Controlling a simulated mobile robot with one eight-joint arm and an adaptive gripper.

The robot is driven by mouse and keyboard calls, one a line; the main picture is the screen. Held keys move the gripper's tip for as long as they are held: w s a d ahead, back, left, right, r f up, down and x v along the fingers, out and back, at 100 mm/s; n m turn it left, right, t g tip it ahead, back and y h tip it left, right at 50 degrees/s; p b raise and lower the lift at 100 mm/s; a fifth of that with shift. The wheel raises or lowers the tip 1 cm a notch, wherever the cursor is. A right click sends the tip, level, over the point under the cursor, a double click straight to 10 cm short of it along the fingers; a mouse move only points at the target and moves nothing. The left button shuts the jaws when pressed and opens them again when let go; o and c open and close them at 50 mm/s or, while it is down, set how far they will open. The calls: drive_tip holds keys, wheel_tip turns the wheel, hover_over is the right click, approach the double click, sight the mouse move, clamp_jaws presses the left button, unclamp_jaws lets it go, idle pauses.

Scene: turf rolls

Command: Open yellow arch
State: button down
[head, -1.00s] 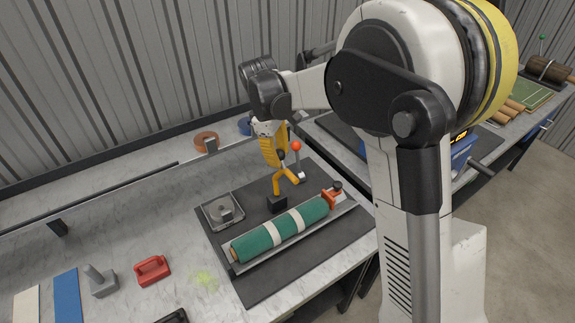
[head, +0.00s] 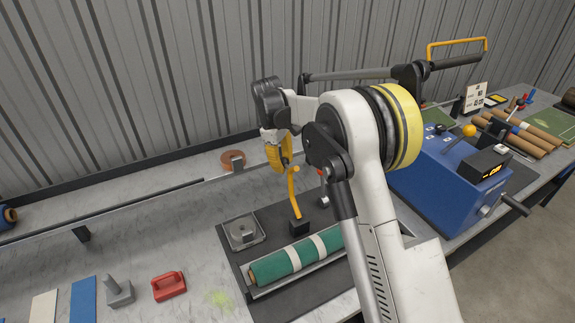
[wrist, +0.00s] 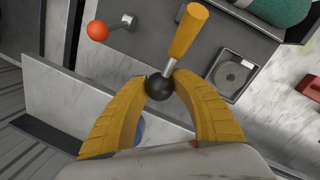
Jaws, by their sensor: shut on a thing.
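A yellow arch-shaped bar (head: 457,46) stands at the back right of the head view, joined to dark arms above the blue machine. My gripper (wrist: 161,84), with yellow fingers, is shut on a black ball knob (wrist: 159,89). The knob tops a yellow lever (wrist: 187,30) in the wrist view. In the head view my gripper (head: 287,162) is at the top of this lever (head: 294,195), which rises from a black block on the dark mat. My gripper is well to the left of the arch. My arm hides part of the bench between them.
A green turf roll (head: 296,257) with white bands lies in front of the lever. A grey tray (wrist: 223,87) is beside it. A red ball knob (wrist: 97,31) on a short post stands close to my gripper. The blue machine (head: 433,165) is to the right.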

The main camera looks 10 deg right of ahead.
drive_tip(key=shift+w+a+f, duration=0.2)
drive_tip(key=shift+w+a, duration=0.1)
drive_tip(key=shift+w, duration=0.05)
drive_tip(key=c, duration=1.4)
unclamp_jaws()
drive_tip(key=o, duration=0.4)
drive_tip(key=shift+a, duration=0.2)
drive_tip(key=shift+d, duration=0.2)
drive_tip(key=shift+r, duration=0.1)
wheel_tip(320, 180, up, 12)
drive_tip(key=a, duration=0.2)
drive_tip(key=shift+s+f, duration=0.15)
drive_tip(key=shift+f, duration=0.05)
